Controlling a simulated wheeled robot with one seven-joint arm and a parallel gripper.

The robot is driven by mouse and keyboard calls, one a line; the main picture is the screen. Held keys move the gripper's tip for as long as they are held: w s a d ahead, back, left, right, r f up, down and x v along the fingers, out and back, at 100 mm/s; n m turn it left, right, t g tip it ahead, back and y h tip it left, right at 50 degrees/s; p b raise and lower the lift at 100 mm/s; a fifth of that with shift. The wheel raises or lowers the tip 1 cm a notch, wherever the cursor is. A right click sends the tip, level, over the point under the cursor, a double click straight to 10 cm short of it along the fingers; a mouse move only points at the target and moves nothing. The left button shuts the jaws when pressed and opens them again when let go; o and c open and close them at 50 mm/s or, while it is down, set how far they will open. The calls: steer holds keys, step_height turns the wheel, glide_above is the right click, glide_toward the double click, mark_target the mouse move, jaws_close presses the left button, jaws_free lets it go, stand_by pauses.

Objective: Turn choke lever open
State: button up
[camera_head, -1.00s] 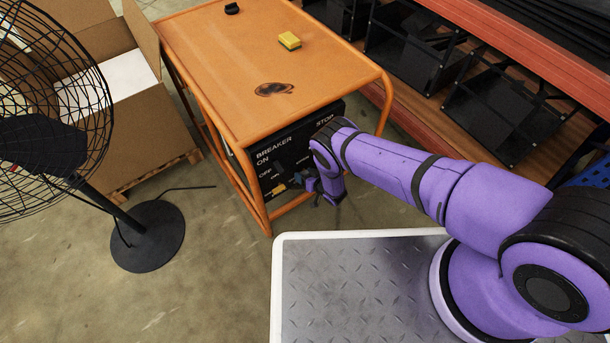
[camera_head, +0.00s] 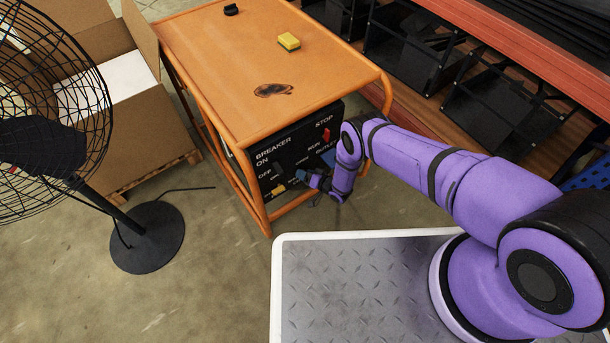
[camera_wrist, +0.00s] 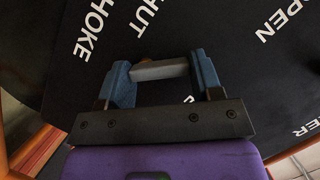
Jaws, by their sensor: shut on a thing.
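The choke lever (camera_wrist: 160,70) is a grey bar in the wrist view, between the two blue fingertips of my gripper (camera_wrist: 162,78). My gripper is shut on it. White lettering on the black panel (camera_wrist: 185,35) reads CHOKE and SHUT at left and OPEN at right. In the head view my gripper (camera_head: 308,178) is at the front panel (camera_head: 290,150) of the orange-framed machine. The lever is too small and hidden there to make out, so its exact angle cannot be told from that view.
A red switch (camera_head: 327,135) marked STOP and RUN sits on the panel's right, and a yellow part (camera_head: 278,190) at lower left. The orange top (camera_head: 220,70) carries a yellow block (camera_head: 289,41). A black fan (camera_head: 45,140) stands left; shelving (camera_head: 450,120) stands right.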

steer(key=shift+d+m+y, duration=0.15)
steer(key=shift+m+y, duration=0.25)
steer(key=shift+m, duration=0.4)
steer(key=o, duration=0.9)
steer(key=shift+d, duration=0.1)
steer(key=v, duration=1)
steer(key=shift+s+d+r, duration=0.15)
steer(key=shift+d, duration=0.1)
